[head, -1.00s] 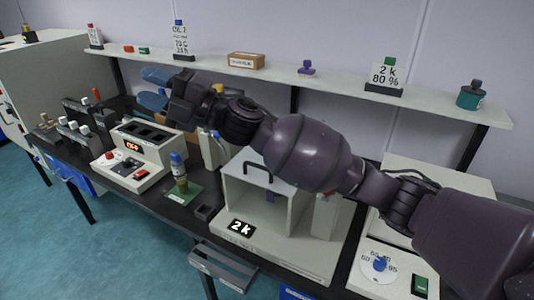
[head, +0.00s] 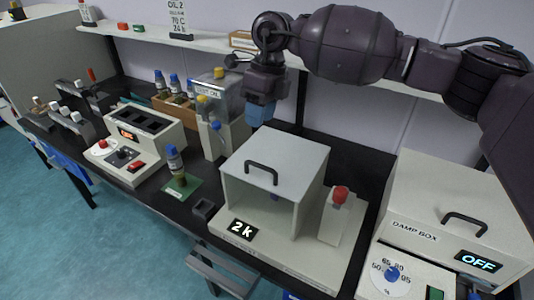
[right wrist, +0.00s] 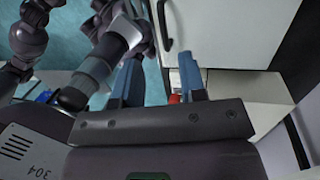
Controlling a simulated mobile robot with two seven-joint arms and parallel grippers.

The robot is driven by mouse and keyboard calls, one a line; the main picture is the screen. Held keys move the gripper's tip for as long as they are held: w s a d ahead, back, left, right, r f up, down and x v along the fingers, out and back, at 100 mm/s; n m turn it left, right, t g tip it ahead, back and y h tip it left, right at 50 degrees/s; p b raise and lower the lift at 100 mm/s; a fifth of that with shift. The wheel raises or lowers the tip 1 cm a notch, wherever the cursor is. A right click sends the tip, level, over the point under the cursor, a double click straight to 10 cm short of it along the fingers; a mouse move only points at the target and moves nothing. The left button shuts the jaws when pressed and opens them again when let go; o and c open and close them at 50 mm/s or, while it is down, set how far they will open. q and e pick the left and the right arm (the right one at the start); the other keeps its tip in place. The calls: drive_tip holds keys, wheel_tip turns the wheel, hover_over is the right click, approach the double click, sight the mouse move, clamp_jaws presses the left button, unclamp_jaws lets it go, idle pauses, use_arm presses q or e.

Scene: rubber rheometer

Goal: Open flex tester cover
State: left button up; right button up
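The flex tester (head: 318,269) is a pale box with a "2 k" display (head: 242,229). Its grey cover (head: 296,158) lies flat on top, with a black handle (head: 262,168); a small purple part shows inside through the front. A red button (head: 340,194) sits on its right side. My right gripper (head: 260,112) hangs behind the cover's back-left edge, pointing down, apart from the handle. In the right wrist view its blue fingers (right wrist: 163,80) stand apart with nothing held; a black handle (right wrist: 163,25) on a pale panel shows beyond them. I see no left gripper clearly.
A damp box (head: 440,215) reading OFF stands at the right. An oil dispenser (head: 220,110) and bottles stand behind left. A bottle on a green mat (head: 182,186) and a control unit (head: 132,150) are left. The shelf (head: 150,33) runs behind.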

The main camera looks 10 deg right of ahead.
drive_tip(key=shift+h, duration=0.5)
drive_tip(key=s+f, duration=0.1)
drive_tip(key=f, duration=0.6)
drive_tip(key=s+f+p, duration=0.1)
drive_tip(key=f, duration=0.2)
drive_tip(key=shift+s+f, duration=0.3)
drive_tip(key=shift+f, duration=0.05)
clamp_jaws()
